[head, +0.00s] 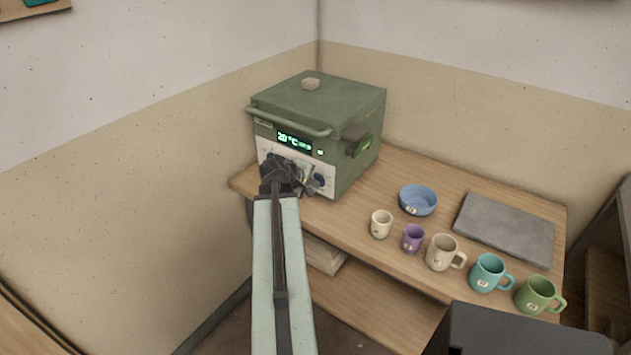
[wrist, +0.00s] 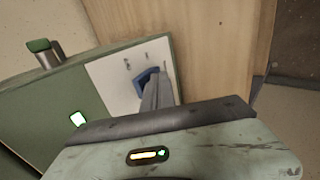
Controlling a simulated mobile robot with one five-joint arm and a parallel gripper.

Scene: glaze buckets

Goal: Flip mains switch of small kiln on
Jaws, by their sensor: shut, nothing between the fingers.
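The small kiln (head: 355,110) is a green box with a lid on the far left of the wooden table. Its display (head: 294,140) is lit green and reads about 20 °C. A blue switch (head: 319,180) sits on the pale panel at the kiln's lower front right; it also shows in the wrist view (wrist: 147,77). My gripper (head: 305,183) is shut and empty, close in front of this panel. In the wrist view its fingers (wrist: 157,92) overlap part of the switch; I cannot tell whether they touch it. The switch's position is unclear.
A blue bowl (head: 418,200), a cream cup (head: 381,224), a purple cup (head: 413,239) and several mugs stand right of the kiln. A grey slab (head: 505,228) lies behind the mugs. The table (head: 375,176) is bare just right of the kiln. Walls close the corner behind.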

